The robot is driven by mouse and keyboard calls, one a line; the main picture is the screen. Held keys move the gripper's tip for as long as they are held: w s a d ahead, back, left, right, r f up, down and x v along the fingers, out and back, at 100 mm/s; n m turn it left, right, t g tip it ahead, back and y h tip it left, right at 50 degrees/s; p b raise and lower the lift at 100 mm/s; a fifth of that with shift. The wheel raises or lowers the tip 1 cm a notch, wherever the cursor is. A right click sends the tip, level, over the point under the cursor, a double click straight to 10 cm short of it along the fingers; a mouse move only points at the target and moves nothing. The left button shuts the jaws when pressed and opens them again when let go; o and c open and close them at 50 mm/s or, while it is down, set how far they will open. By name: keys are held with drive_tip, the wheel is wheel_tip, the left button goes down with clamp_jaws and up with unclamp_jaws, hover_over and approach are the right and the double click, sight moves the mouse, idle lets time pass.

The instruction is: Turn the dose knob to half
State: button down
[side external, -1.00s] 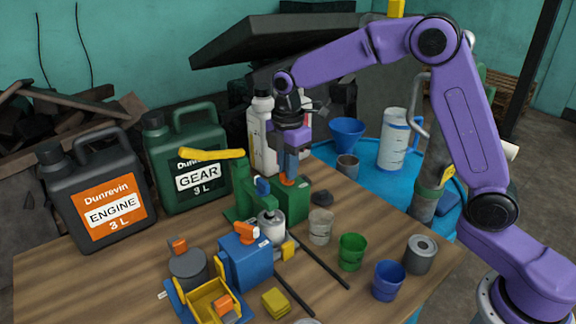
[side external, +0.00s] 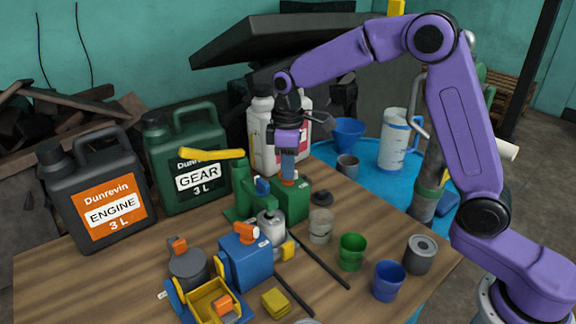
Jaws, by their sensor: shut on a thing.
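The green pump block (side external: 293,205) stands on the wooden bench, with a small orange knob (side external: 288,182) on its top. I take this knob to be the dose knob; it is mostly hidden by my fingers. My gripper (side external: 288,174) points straight down over the block and is shut on the knob. The knob's pointer and any dose marks are too small or too covered to read. A blue block (side external: 246,262) nearer the camera carries another orange knob (side external: 247,232), apart from my gripper.
A green jug (side external: 190,165) with a yellow bar before it and a black jug (side external: 95,200) stand at left. White bottles (side external: 262,140) stand close behind my gripper. Green (side external: 351,252) and blue (side external: 388,281) cups and a grey cylinder (side external: 420,254) stand at right.

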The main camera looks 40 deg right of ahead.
drive_tip(key=shift+r+m, duration=0.1)
drive_tip(key=shift+m, duration=0.3)
drive_tip(key=c, duration=1.2)
unclamp_jaws()
drive_tip(key=shift+o, duration=0.2)
wheel_tip(320, 180, up, 17)
drive_tip(key=shift+r, duration=0.2)
